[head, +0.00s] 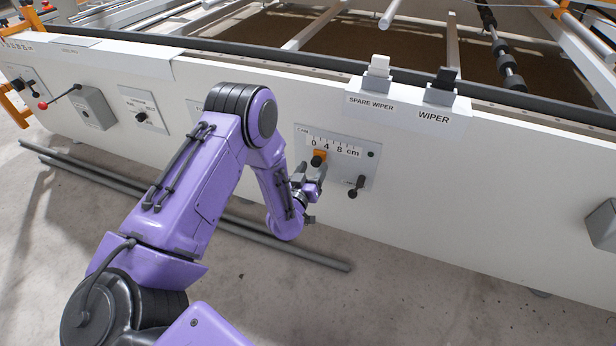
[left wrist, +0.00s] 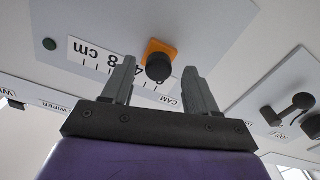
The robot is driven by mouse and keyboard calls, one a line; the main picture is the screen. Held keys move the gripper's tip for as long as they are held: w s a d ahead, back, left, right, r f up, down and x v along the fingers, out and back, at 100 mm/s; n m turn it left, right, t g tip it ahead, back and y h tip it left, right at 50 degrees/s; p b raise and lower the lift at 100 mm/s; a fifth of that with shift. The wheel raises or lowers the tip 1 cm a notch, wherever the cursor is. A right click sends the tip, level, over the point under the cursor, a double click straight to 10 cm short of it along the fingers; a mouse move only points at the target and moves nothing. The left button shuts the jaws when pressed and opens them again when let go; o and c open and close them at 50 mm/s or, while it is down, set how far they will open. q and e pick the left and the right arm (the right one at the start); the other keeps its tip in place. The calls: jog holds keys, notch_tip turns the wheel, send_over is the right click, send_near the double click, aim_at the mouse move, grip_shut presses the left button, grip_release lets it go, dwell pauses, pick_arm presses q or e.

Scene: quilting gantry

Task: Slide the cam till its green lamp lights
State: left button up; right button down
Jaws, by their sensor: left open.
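The cam is an orange slider (head: 319,155) with a black knob on a grey panel (head: 365,137) marked CAM. It stands between the 0 and the 4 of the cm scale. In the left wrist view the cam's black knob (left wrist: 158,67) shows between the two finger ends, with clear gaps at both sides. My left gripper (head: 309,183) is open in front of the cam and holds nothing. The lamp (head: 371,154) at the panel's right looks dark; in the left wrist view it is a dull dark green dot (left wrist: 49,44). My right gripper is out of view.
A black lever (head: 356,186) sticks out at the lower right of the cam panel. Grey rods (head: 250,230) lie on the floor below.

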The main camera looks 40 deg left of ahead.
pick_arm(q)
jog(key=v, duration=0.7)
jog(key=s+d+f+g+h, duration=0.1)
jog(key=s+f+g, duration=0.45)
jog(key=f, duration=0.25)
jog(key=s+d+f+n+g, duration=0.1)
jog(key=s+f+g, duration=0.3)
jog(key=s, duration=0.8)
jog(key=s+d+f+g, duration=0.1)
jog(key=s+f+g, duration=0.35)
jog(key=s, duration=0.75)
notch_tip(320, 180, up, 18)
jog(key=p, duration=1.8)
jog(key=shift+w+d+r, duration=0.2)
